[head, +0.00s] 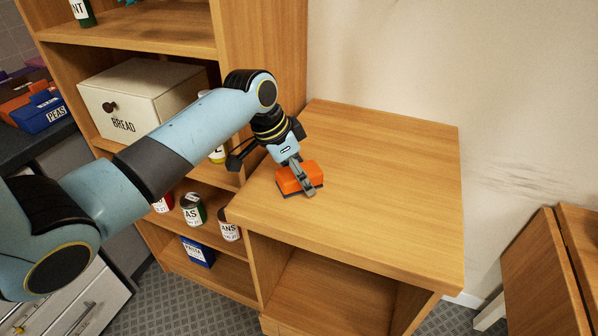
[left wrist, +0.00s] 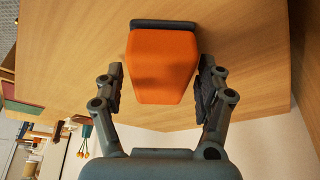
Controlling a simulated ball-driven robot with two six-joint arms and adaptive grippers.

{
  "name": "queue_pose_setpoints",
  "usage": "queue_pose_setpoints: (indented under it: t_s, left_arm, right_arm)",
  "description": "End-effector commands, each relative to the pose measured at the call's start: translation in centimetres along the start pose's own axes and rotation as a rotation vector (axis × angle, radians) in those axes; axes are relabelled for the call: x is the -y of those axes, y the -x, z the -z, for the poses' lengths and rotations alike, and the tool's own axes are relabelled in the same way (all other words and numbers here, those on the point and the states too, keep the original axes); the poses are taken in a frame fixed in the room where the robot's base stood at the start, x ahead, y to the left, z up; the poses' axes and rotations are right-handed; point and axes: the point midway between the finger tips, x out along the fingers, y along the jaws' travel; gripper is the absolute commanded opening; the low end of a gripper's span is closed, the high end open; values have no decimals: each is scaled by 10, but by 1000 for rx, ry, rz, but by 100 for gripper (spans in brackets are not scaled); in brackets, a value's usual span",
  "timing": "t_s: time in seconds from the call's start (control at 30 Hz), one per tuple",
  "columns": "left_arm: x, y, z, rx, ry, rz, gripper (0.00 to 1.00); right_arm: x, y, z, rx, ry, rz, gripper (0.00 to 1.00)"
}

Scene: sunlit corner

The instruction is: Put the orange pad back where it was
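The orange pad (head: 296,176) is a small orange block with a dark base. It rests on top of the low wooden cabinet (head: 390,170), near its left edge. My left gripper (head: 299,175) is over the pad, with one finger in front of it. In the left wrist view the pad (left wrist: 162,65) lies between the two fingers of my left gripper (left wrist: 162,92). The fingers are spread, with narrow gaps on both sides of the pad. My right gripper is not in view.
A wooden shelf unit stands to the left, with a bread box (head: 140,97) and several cans, including a green one (head: 193,209), plus a blue box (head: 197,252). The rest of the cabinet top is clear. A wooden piece of furniture (head: 545,270) stands at the far right.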

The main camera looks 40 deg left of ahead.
Motion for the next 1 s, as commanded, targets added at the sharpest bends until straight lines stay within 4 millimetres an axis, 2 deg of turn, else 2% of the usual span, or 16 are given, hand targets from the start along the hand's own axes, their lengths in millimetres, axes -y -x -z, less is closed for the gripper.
queue_pose_setpoints:
  t_s: [0.23, 0.37, 0.8, 1.0]
  left_arm:
    - [0, 1, 1, 0, 0, 0, 73]
    - [1, 12, 1, 0, 0, 2, 73]
    - [2, 103, 1, 1, -2, 4, 73]
    - [0, 121, 1, 0, 0, 0, 73]
  right_arm:
    - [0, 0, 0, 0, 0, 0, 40]
    - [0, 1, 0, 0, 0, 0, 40]
    - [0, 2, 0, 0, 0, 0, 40]
    - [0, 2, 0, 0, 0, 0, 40]
